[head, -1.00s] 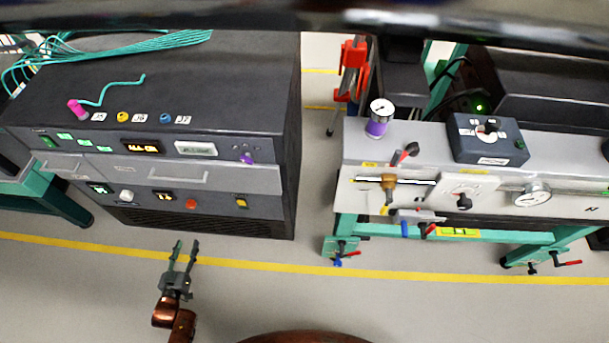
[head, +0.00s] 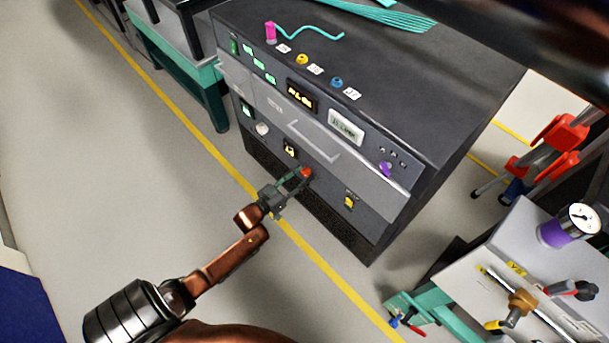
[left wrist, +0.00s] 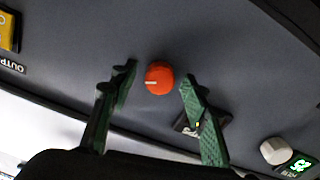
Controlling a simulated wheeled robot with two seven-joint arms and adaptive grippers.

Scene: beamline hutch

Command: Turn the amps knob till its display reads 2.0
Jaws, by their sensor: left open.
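An orange-red knob (head: 306,173) sits on the lower front panel of the dark cabinet. In the left wrist view the knob (left wrist: 159,77) has a pale pointer mark on its left side. My left gripper (head: 298,178) is open, its green fingers on either side of this knob, with gaps showing between them and it. A small amber display (head: 290,148) is up and left of the knob; its digits are too small to read. A white knob (head: 262,128) and a green display (head: 247,108) are farther left. I cannot read an amps label. My right gripper is not in view.
A yellow switch (head: 349,202) is right of the orange-red knob; its label reads partly "OUTP" in the left wrist view. A drawer handle (head: 315,143) is above. A grey bench (head: 480,270) with a gauge stands at right. Floor left of the cabinet is clear.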

